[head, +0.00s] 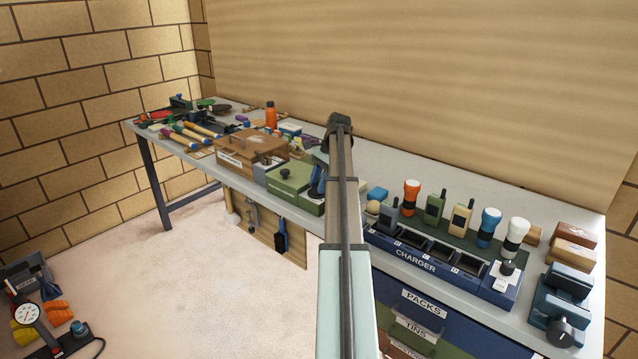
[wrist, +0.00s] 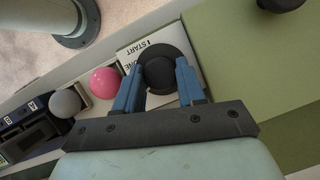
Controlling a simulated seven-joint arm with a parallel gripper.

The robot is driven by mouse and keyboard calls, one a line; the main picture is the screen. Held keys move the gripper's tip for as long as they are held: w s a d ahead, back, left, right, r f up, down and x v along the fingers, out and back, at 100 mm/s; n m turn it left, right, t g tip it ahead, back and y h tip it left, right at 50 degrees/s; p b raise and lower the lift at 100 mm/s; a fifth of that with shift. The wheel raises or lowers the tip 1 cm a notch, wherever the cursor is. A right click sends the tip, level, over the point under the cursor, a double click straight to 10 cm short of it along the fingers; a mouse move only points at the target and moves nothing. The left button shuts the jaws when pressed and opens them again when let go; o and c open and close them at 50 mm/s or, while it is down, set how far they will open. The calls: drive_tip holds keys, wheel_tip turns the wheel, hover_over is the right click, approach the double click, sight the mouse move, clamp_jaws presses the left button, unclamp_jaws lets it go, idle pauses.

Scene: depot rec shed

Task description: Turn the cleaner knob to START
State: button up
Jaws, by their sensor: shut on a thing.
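The cleaner knob (wrist: 158,72) is round and black. In the wrist view it sits on a white label plate (wrist: 128,57) that reads "START" along one edge and "ONE", partly covered, beside the knob. My gripper (wrist: 158,80) has its two blue fingers on either side of the knob and is shut on it. I cannot make out a pointer mark, so the knob's setting is unclear.
A pink ball (wrist: 103,82) and a grey ball (wrist: 65,103) lie near the label plate. The charger (head: 416,254) with handsets and torches is to the right. A brown wooden case (head: 240,158) is further left.

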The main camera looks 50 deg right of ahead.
drive_tip(key=shift+n, duration=0.3)
idle(0.4)
drive_tip(key=o, duration=1)
drive_tip(key=shift+o, duration=0.2)
drive_tip(key=shift+r, duration=0.1)
drive_tip(key=shift+d+r, duration=0.2)
drive_tip(key=shift+r, duration=0.05)
drive_tip(key=s+d, duration=0.2)
drive_tip(key=d, duration=0.9)
drive_tip(key=shift+s+d, duration=0.25)
drive_tip(key=shift+d, duration=0.15)
drive_tip(key=shift+r, duration=0.15)
